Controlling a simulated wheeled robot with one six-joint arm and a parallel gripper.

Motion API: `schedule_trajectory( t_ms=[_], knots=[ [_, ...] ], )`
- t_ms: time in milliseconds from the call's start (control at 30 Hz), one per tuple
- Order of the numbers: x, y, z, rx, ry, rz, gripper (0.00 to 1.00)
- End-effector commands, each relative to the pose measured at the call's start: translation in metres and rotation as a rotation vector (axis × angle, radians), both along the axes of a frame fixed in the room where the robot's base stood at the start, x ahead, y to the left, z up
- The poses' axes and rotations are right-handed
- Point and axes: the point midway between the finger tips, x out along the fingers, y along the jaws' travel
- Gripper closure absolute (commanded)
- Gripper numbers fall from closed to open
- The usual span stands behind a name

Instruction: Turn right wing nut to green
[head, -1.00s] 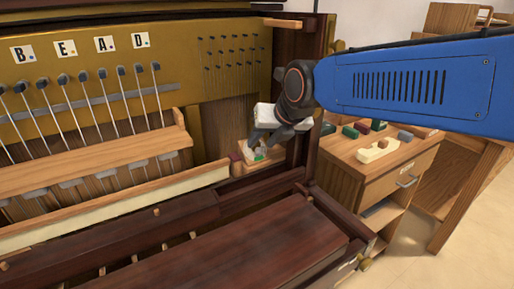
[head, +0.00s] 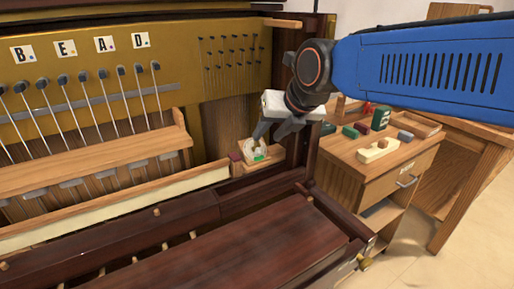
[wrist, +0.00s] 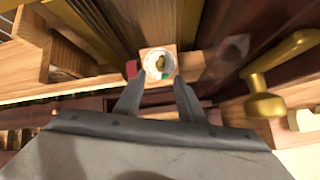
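A small brass wing nut (wrist: 160,62) sits in the middle of a round white dial (wrist: 151,70) in the wrist view. A green mark (wrist: 166,76) lies on the dial's lower right edge. The dial is on a light wooden block (wrist: 188,62); in the head view the dial (head: 252,153) shows at the right end of the piano's inside. My gripper (wrist: 157,90) is open, with its two fingers apart on the near side of the dial and nothing visible between them. In the head view my gripper (head: 268,133) is just above and right of the dial, partly covering it.
A dark red block (wrist: 132,68) is left of the dial. A brass knob (wrist: 266,104) stands to the right in the wrist view. A dark post (head: 303,150) rises right of the dial. A wooden cabinet (head: 375,180) holding several small blocks stands farther right.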

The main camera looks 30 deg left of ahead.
Motion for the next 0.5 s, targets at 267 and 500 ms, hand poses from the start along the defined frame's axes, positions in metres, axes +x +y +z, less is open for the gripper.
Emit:
schedule_trajectory(
  t_ms=[267,500],
  knots=[
    [-0.004,-0.008,0.011,0.0,0.0,0.0,0.64],
    [-0.007,-0.014,0.019,0.001,-0.001,0.0,0.64]
  ],
)
